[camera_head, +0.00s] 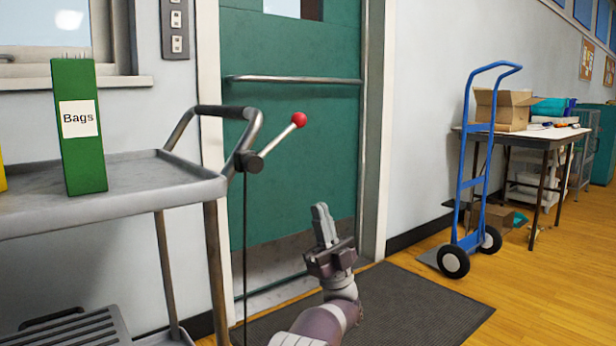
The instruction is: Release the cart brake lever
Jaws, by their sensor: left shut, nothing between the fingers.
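The brake lever (278,140) is a short silver rod with a red ball (299,120) at its end. It tilts up and to the right from a dark pivot on the handle of the grey cart (150,206). A dark cable hangs down from the pivot. My left gripper (323,213) is below and to the right of the lever, apart from it. Its fingers point up, are shut together and hold nothing. My right gripper is not in view.
A green box labelled "Bags" (81,150) stands on the cart's top. A green door (290,180) with a push bar is behind the lever. A dark mat (420,300) lies on the floor. A blue hand truck (475,170) and a cluttered table (530,133) stand at right.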

